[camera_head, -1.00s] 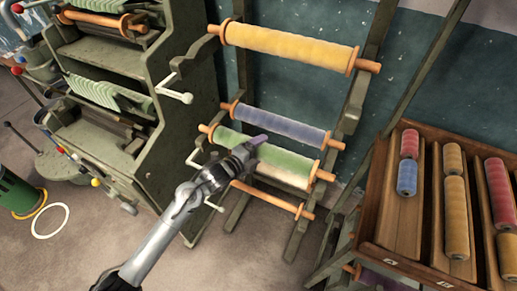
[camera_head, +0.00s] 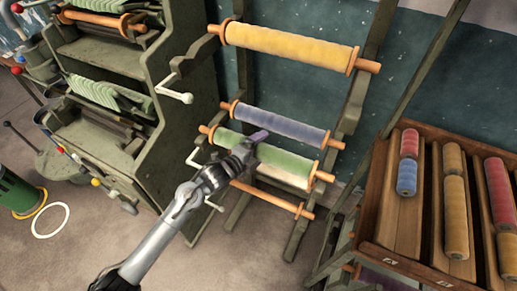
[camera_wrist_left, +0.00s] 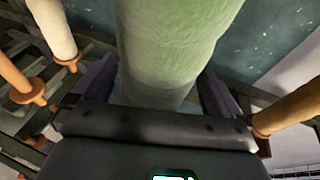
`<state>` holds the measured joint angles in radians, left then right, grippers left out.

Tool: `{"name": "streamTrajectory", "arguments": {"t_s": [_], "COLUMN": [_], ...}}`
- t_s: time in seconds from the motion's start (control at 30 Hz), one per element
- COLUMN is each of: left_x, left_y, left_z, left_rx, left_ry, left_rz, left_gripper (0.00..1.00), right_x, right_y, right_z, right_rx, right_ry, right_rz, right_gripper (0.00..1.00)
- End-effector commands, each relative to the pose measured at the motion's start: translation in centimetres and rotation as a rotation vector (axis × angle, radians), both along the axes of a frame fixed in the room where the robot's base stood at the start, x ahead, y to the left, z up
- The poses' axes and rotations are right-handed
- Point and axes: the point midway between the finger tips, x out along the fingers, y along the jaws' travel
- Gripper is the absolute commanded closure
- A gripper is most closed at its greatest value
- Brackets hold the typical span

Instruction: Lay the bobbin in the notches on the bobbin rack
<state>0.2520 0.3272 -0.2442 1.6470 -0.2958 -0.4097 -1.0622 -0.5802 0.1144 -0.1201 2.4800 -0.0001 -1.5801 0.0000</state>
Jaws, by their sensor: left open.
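The bobbin rack (camera_head: 356,100) is a tall green-grey frame leaning near the middle of the head view. A green bobbin (camera_head: 286,161) with orange flanges and rod ends lies slanted across its lower part; whether its ends sit in notches is unclear. A yellow bobbin (camera_head: 290,45) lies across the top and a blue-violet bobbin (camera_head: 280,124) below it. My left gripper (camera_head: 256,138) is open at the green bobbin. In the left wrist view the green roll (camera_wrist_left: 165,55) shows between the fingers of the left gripper (camera_wrist_left: 158,90); contact is unclear. The right gripper is not in view.
A pale bobbin (camera_head: 285,176) and a bare orange rod (camera_head: 270,198) lie low on the rack. A green-grey machine with cranks (camera_head: 190,110) stands close on the left. A wooden crate (camera_head: 385,237) of coloured bobbins stands at right. The floor in front is clear.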

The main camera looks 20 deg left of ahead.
Motion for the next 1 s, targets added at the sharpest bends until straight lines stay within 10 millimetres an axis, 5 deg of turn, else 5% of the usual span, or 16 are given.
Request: {"name": "streamTrajectory", "arguments": {"t_s": [0.27,0.7,1.0], "left_x": [-0.8,-7.1,-9.6], "left_y": [0.3,2.7,3.7], "left_z": [0.0,1.9,2.6], "left_rx": [0.003,0.003,0.001], "left_ry": [0.004,0.002,0.001], "left_rz": [-0.001,-0.001,0.000], "left_gripper": [0.00,0.00,0.00], "right_x": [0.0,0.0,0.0], "right_y": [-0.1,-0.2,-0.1], "right_z": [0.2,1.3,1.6], "right_rx": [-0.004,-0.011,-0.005], "right_ry": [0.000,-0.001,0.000], "right_rz": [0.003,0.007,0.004], "right_gripper": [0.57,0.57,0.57]}}
